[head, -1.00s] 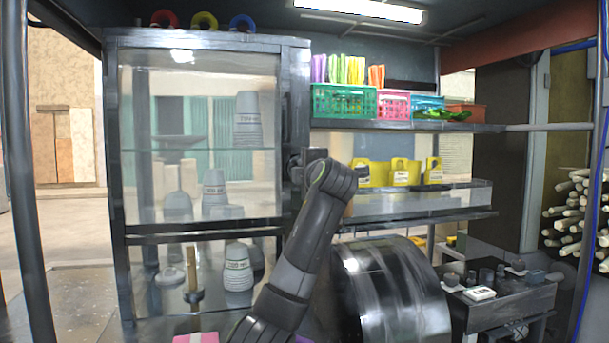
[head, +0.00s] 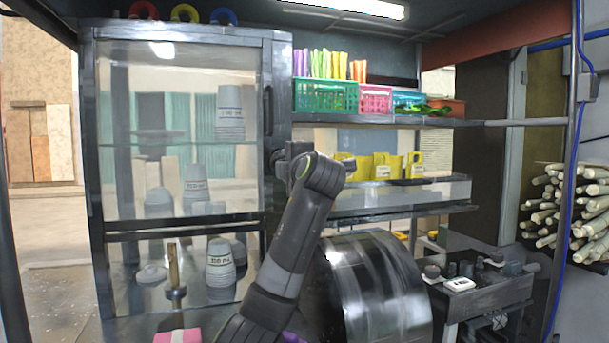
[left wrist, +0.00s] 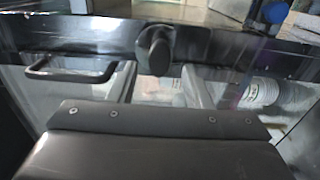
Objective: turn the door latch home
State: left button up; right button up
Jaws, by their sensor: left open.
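The glass-fronted cabinet door (head: 180,228) stands closed-looking at the left of the head view. Its dark frame crosses the top of the left wrist view (left wrist: 85,35). The door latch (left wrist: 155,50), a dark rounded knob on that frame, shows in the left wrist view. A bar handle (left wrist: 70,72) is left of it. My left gripper (left wrist: 157,88) is open, its two pale fingers reaching toward the frame either side of the latch. I cannot tell whether they touch it. In the head view my left gripper (head: 285,160) is at the door's right edge, covering the latch. My right gripper is not in view.
Pale cups (head: 220,262) stand inside the cabinet behind the glass. A shelf with baskets (head: 325,97) and one with yellow holders (head: 387,168) lie to the right. A large dark drum (head: 375,290) stands close right of my arm. A side table (head: 485,295) is farther right.

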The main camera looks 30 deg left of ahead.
pick_arm(q)
jog(key=b+v, duration=0.2)
jog(key=v, duration=1.3)
jog(key=shift+b, duration=0.35)
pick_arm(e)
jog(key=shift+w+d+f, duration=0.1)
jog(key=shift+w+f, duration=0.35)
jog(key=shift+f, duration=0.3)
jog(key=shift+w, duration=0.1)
